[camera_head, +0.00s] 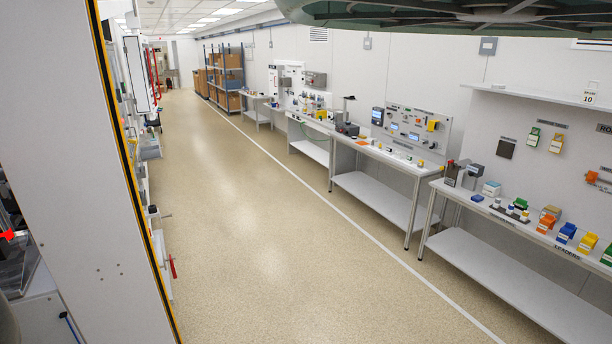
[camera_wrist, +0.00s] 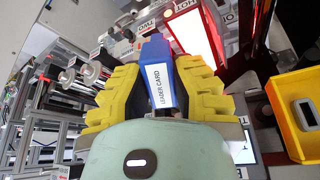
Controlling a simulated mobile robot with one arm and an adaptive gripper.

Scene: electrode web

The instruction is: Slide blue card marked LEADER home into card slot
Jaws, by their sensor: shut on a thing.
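In the wrist view my gripper (camera_wrist: 158,72) has its yellow ribbed fingers shut on the blue card (camera_wrist: 157,52). The card carries a white label reading LEADER CARD and points away from my palm, between the fingers. I cannot make out a card slot, nor tell whether the card's far end touches anything. The head view does not show my gripper or this card.
In the wrist view a red-framed lit panel marked HOT (camera_wrist: 195,38) is just beyond the card, and a yellow bin (camera_wrist: 286,118) is at right. In the head view a white cabinet (camera_head: 85,150) stands close at left, benches (camera_head: 375,163) line the right wall, and the floor (camera_head: 245,215) between is clear.

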